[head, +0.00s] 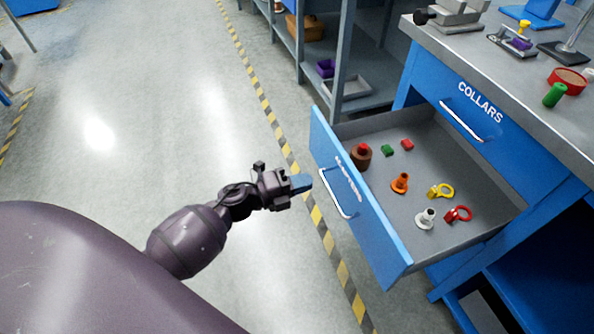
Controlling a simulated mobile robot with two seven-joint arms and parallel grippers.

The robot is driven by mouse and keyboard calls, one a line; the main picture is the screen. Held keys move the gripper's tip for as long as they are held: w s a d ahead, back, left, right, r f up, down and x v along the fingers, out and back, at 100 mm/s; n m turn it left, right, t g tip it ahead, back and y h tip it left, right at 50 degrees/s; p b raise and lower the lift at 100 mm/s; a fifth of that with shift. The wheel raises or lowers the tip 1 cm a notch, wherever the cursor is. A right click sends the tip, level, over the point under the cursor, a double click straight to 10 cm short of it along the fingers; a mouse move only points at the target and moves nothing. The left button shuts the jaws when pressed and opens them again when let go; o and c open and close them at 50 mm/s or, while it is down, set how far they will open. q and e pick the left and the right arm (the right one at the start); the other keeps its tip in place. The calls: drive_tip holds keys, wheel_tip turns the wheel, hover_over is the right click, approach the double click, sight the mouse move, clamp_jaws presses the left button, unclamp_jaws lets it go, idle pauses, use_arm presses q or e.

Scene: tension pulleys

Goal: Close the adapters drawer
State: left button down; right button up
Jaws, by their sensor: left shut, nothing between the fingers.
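The adapters drawer (372,222) is the blue-fronted drawer pulled out of the workbench. Its front carries white lettering and a silver handle (338,196). Inside lie several small parts, among them a brown round piece with a red top (361,156), an orange part (400,183), a yellow ringed part (441,191), a white part (426,219) and a red ringed part (457,214). My left gripper (302,183) is shut and empty, just left of the drawer front and close to the handle. I cannot tell whether it touches. My right gripper is not in view.
A shut drawer labelled COLLARS (474,110) is in the bench beside the open one. The grey benchtop (510,75) holds several parts and fixtures. A grey shelf rack (345,60) stands behind. The floor (130,110) on the left is clear.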

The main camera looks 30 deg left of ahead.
sight(348, 170)
use_arm(q)
drive_tip(key=b+x, duration=0.1)
drive_tip(key=x, duration=0.7)
drive_tip(key=shift+f, duration=0.15)
drive_tip(key=shift+w+d, duration=0.4)
drive_tip(key=shift+w, duration=0.15)
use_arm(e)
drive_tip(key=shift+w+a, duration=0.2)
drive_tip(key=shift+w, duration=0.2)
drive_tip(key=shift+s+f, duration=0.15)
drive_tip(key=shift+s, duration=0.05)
use_arm(q)
drive_tip(key=shift+d, duration=0.1)
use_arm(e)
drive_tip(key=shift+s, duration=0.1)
